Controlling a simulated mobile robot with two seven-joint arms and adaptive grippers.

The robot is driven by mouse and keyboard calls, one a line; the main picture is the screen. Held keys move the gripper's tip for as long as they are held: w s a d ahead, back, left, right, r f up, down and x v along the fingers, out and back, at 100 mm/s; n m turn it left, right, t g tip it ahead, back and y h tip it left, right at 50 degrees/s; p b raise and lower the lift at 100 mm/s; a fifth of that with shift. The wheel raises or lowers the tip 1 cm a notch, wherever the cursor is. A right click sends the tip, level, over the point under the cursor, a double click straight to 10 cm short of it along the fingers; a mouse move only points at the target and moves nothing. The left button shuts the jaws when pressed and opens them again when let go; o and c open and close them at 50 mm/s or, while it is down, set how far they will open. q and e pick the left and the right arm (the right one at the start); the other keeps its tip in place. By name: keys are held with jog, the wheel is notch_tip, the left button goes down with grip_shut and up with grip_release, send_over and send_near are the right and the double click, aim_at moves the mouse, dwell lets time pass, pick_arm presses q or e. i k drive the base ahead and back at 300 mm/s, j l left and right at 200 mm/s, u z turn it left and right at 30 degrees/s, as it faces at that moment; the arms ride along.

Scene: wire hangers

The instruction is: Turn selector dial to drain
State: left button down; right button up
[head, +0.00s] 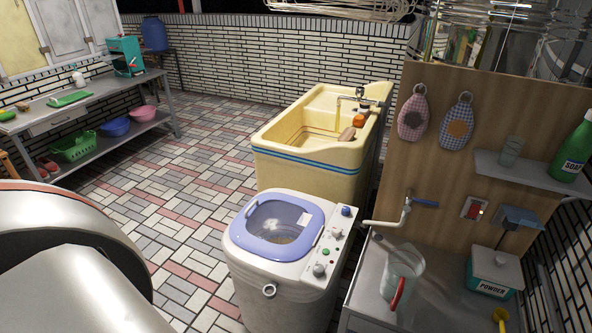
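A small washing machine (258,273) with a blue-rimmed lid (276,229) stands at the lower middle of the head view. Its control panel (329,243) runs along the right side of the top. The panel carries a blue knob (346,211) at the far end, a pale knob (337,233), a green button (326,252) and a pale knob (318,269) at the near end. The labels are too small to read, so I cannot tell which is the selector dial or where it points. Neither gripper shows; only part of my arm fills the lower left.
A yellow sink (283,166) stands behind the machine. To the right are a metal counter (371,303) with a clear jug (402,270), a powder box (494,271), and a wall tap (405,211). The tiled floor (190,225) left of the machine is clear.

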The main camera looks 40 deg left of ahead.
aim_at(318, 271)
jog(key=u, duration=1.3)
